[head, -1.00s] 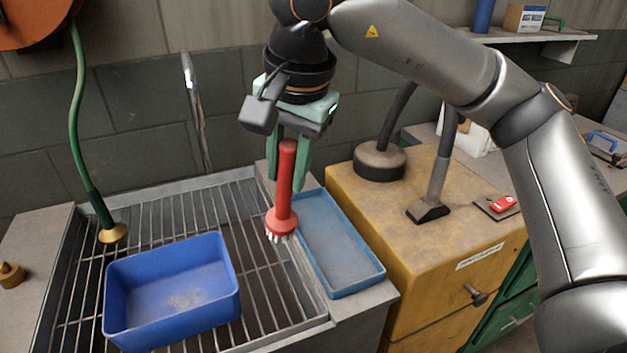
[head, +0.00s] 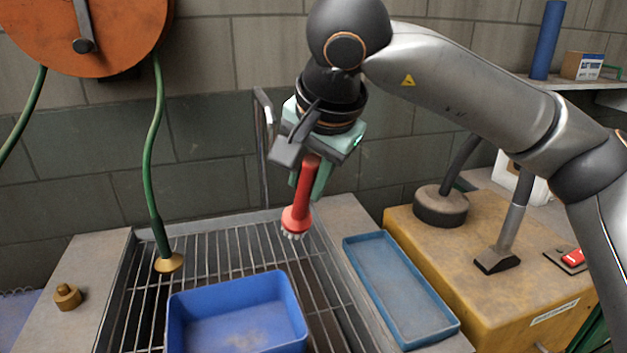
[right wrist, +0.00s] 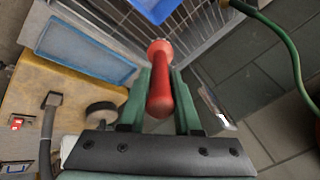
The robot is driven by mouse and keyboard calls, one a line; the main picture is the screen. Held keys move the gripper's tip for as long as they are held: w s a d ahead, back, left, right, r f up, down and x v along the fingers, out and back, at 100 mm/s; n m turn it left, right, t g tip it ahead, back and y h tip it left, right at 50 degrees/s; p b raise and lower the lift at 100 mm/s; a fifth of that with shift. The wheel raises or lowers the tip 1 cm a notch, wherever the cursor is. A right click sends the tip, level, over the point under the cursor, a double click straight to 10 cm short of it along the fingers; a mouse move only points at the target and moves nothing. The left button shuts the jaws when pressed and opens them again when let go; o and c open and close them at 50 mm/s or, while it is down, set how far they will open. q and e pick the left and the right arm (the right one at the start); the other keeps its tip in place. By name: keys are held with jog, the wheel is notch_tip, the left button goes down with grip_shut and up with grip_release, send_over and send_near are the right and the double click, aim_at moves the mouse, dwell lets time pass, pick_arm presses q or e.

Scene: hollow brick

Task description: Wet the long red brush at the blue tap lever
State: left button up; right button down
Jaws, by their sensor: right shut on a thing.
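The red brush (head: 303,192) has a long handle and a round head with pale bristles pointing down. My right gripper (head: 312,178) is shut on its handle and holds it slightly tilted above the right part of the sink grate. In the right wrist view the brush (right wrist: 160,88) lies between the two green fingers. A metal tap pipe (head: 264,140) rises at the back wall, just left of my right gripper and partly behind it. No blue lever shows on it. My left gripper is not in view.
A blue basin (head: 237,315) stands on the sink grate (head: 215,246). A blue tray (head: 402,288) lies right of the grate. A green hose (head: 152,150) with a brass nozzle hangs on the left from an orange reel (head: 88,30). A yellow cabinet (head: 470,245) stands at right.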

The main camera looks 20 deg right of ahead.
jog(key=w, duration=0.1)
jog(key=w+p, duration=0.1)
jog(key=w, duration=0.2)
jog(key=shift+w+a+f, duration=0.1)
jog(key=shift+a+f, duration=0.05)
jog(key=shift+f, duration=0.2)
jog(key=w+p, duration=0.1)
jog(key=w, duration=0.1)
jog(key=w+f+p, duration=0.1)
jog(key=w, duration=0.2)
jog(key=shift+a, duration=0.1)
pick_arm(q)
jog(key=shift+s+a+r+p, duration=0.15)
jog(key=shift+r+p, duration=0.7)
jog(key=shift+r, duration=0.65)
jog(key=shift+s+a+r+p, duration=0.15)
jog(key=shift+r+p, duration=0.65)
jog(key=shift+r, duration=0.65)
pick_arm(e)
jog(key=shift+w+a+f, duration=0.1)
jog(key=shift+w+f, duration=0.15)
jog(key=shift+w, duration=0.75)
jog(key=shift+w+a+f, duration=0.1)
jog(key=shift+w+f, duration=0.15)
jog(key=shift+w, duration=0.7)
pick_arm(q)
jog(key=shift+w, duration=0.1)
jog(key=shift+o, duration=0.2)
